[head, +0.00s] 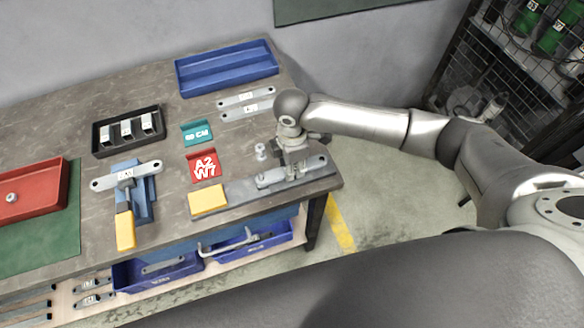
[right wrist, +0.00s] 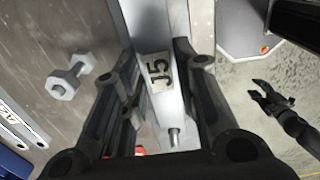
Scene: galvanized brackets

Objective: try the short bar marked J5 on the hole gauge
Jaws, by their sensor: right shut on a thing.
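The short bar marked J5 (right wrist: 158,72) is between the fingers of my right gripper (head: 290,160), which is shut on it. The hole gauge (head: 238,190) is a long grey plate with a yellow end, near the table's right front corner. The bar is at the gauge's right part; I cannot tell if it rests on it or is just above. A metal pin (right wrist: 174,136) shows by the bar in the right wrist view; whether it passes through a hole is unclear. My left gripper (right wrist: 262,92) shows small over the floor in that view, fingers apart and empty.
A black tray (head: 101,139), blue tray (head: 225,68) and red tray (head: 35,190) stand farther off.

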